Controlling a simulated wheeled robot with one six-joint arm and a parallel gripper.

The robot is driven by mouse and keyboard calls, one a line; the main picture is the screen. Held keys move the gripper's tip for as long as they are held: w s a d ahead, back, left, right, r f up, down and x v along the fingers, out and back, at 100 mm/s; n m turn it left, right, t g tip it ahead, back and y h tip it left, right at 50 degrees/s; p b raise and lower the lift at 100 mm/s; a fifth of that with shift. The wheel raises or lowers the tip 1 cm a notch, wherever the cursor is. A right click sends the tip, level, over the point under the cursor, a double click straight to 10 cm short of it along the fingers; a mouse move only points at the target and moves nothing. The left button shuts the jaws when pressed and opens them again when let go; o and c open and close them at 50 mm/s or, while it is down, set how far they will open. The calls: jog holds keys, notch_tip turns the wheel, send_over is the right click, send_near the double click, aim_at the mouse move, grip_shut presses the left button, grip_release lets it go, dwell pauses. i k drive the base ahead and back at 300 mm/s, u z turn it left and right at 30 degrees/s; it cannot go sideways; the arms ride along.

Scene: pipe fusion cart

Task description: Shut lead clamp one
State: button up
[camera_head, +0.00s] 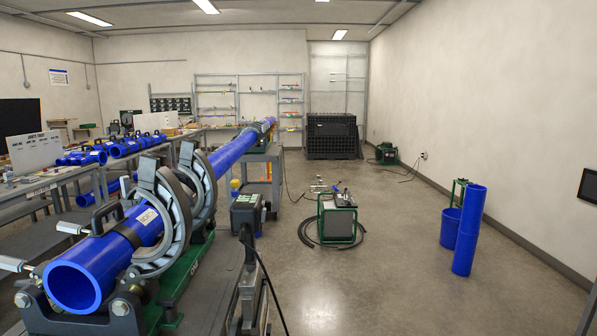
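A pipe fusion machine with a green base (190,262) stands at the left front. A blue pipe (80,283) with a white label lies in its front end, its open end towards me. A large grey ribbed half-ring clamp jaw (172,238) stands up beside this pipe. A second similar jaw (206,182) stands just behind it. Silver screw handles (70,228) stick out on the left side. I cannot tell which of these is lead clamp one, or how far each jaw is closed.
A long blue pipe (232,152) runs back from the machine. Benches with blue fittings (125,148) stand at the left. A green-framed unit (338,220) with a black hose stands on the floor. Blue pipe pieces (470,232) stand at the right. The right-hand floor is mostly clear.

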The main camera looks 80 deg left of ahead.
aim_at(201, 173)
jog(key=i, duration=0.45)
jog(key=u, duration=3.2)
jog(key=i, duration=0.5)
jog(key=z, duration=0.05)
jog(key=k, duration=0.5)
jog(key=z, duration=1.65)
jog(key=i, duration=2)
jog(key=u, duration=0.45)
